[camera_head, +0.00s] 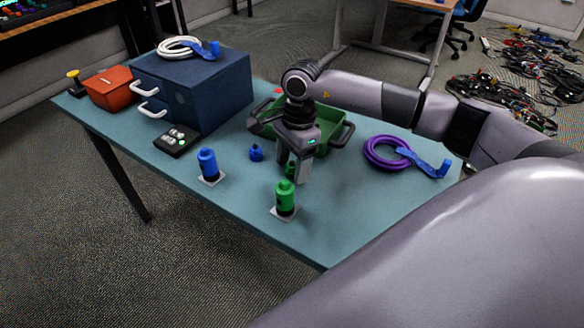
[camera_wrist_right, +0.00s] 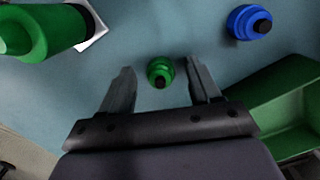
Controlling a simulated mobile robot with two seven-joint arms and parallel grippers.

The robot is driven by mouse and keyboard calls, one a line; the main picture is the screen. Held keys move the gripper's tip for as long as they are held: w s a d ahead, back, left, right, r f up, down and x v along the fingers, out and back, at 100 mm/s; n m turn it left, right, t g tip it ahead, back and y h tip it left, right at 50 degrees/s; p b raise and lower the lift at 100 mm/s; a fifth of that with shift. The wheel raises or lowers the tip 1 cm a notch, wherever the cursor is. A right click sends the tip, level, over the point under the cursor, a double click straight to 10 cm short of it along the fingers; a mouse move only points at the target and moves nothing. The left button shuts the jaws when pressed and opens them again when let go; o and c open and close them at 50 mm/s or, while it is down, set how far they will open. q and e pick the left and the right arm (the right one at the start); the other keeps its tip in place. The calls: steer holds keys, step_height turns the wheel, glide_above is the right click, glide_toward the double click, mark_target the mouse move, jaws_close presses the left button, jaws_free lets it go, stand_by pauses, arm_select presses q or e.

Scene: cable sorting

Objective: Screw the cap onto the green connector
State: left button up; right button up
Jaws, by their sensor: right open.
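The green connector (camera_head: 285,201) stands upright on a small white plate near the table's front edge. It also shows in the right wrist view (camera_wrist_right: 32,32) at the upper left. The small green cap (camera_wrist_right: 160,71) sits on the table between the open fingers of my right gripper (camera_head: 293,172), with a gap on both sides. In the head view the cap is partly hidden by the fingers. My right gripper points down, just behind the green connector. My left gripper is not in view.
A blue connector (camera_head: 208,165) on its plate and a blue cap (camera_head: 256,153) stand to the left. A green tray (camera_head: 330,125) is behind my gripper. A purple cable coil (camera_head: 385,152) lies right. A button box (camera_head: 177,140) and blue drawer cabinet (camera_head: 215,88) are further left.

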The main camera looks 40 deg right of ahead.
mark_target(292, 162)
steer(key=c, duration=1.1)
steer(key=shift+o, duration=0.2)
steer(key=shift+r, duration=0.1)
step_height(292, 162, up, 20)
steer(key=p, duration=0.1)
steer(key=shift+p, duration=0.3)
